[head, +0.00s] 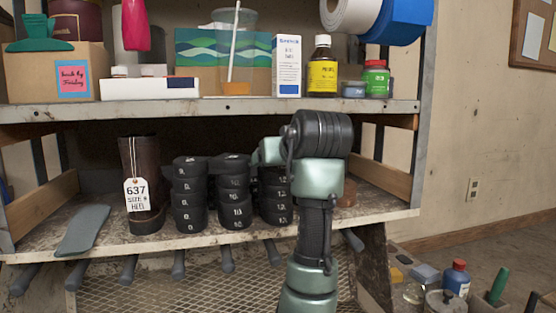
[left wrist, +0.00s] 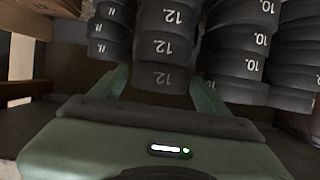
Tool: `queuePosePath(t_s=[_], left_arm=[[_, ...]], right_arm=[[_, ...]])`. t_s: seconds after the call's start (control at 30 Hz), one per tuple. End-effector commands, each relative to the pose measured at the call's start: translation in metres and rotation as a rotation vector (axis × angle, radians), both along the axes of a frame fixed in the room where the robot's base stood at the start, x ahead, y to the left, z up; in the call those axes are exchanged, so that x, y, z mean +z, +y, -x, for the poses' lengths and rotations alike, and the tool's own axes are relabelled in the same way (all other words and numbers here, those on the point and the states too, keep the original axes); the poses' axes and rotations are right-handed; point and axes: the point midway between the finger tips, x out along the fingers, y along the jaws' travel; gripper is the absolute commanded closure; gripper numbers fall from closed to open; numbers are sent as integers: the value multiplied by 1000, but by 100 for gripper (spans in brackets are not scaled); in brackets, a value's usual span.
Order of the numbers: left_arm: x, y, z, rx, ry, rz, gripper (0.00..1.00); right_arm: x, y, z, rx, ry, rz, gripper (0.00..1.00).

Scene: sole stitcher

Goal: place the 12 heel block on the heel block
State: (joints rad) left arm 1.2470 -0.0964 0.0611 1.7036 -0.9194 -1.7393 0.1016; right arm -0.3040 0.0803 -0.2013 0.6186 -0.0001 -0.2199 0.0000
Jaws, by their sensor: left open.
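Black heel blocks marked 12 (left wrist: 168,18) form a stack in the middle of the left wrist view. The 12 block nearest my left gripper (left wrist: 163,88) lies between its two green fingers, which stand apart on either side of it. I cannot tell whether the fingers touch it. In the head view the right-hand stack of heel blocks (head: 273,193) is partly hidden by my left arm, which also hides the gripper's fingers. My right gripper is not in view.
Blocks marked 10 (left wrist: 240,65) stand close at right in the wrist view, and blocks marked 11 (left wrist: 108,30) at left. In the head view, other stacks (head: 189,195) and a brown boot form (head: 142,185) share the lower shelf. The upper shelf (head: 200,110) hangs above.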

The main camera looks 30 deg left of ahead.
Motion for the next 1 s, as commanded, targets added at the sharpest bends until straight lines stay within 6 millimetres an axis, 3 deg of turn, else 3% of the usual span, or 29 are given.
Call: queuePosePath(t_s=[0.23, 0.7, 1.0], left_arm=[[7, -14, 11, -2, -6, -3, 24], [38, -78, 65, -3, -5, -2, 24], [43, -86, 73, -1, -3, -1, 24]], right_arm=[[-6, -1, -1, 0, -1, 1, 9], [-26, -1, -4, -1, -5, 1, 9], [-27, -1, -5, -2, -6, 0, 9]])
